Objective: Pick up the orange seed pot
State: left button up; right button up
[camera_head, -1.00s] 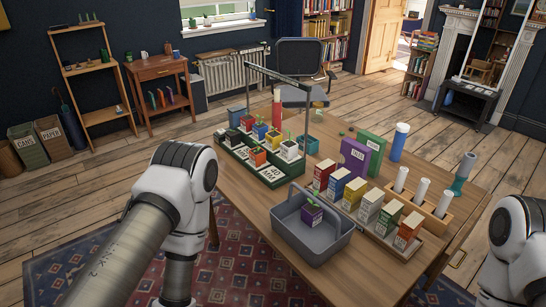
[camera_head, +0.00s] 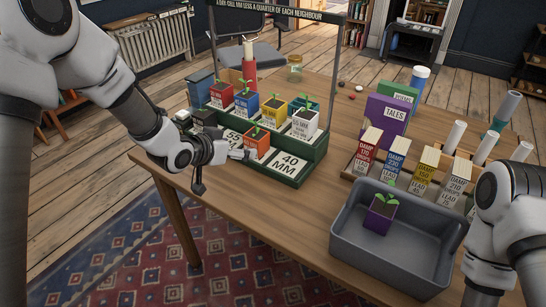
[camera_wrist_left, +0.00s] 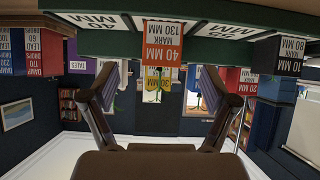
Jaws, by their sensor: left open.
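The orange seed pot (camera_head: 257,146), with a green seedling, stands on the front step of the dark green rack (camera_head: 291,180). Its label reads 40 MM in the left wrist view (camera_wrist_left: 163,42), where the picture is upside down. My left gripper (camera_head: 246,155) is just left of the pot in the head view, close to it. In the left wrist view my left fingers (camera_wrist_left: 160,78) are spread apart, with the orange pot between and beyond them. Contact is not visible. My right arm shows at the right edge, but its gripper is out of view.
Red (camera_head: 221,96), blue (camera_head: 245,104), yellow (camera_head: 273,111) and white (camera_head: 304,124) pots stand on the step behind. A dark pot (camera_head: 203,118) is at the left. A grey tote (camera_head: 350,245) holds a purple pot (camera_head: 380,214). Seed boxes (camera_head: 396,158) stand beyond it.

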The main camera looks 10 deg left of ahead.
aim_at(255, 134)
pick_arm(q)
jog(key=shift+t, duration=0.3)
jog(key=w, duration=0.2)
jog(key=w+d, duration=0.1)
jog(key=w, duration=0.1)
jog(key=w+d, duration=0.1)
jog(key=w, duration=0.2)
jog(key=shift+f, duration=0.35)
jog(key=c, duration=1.4)
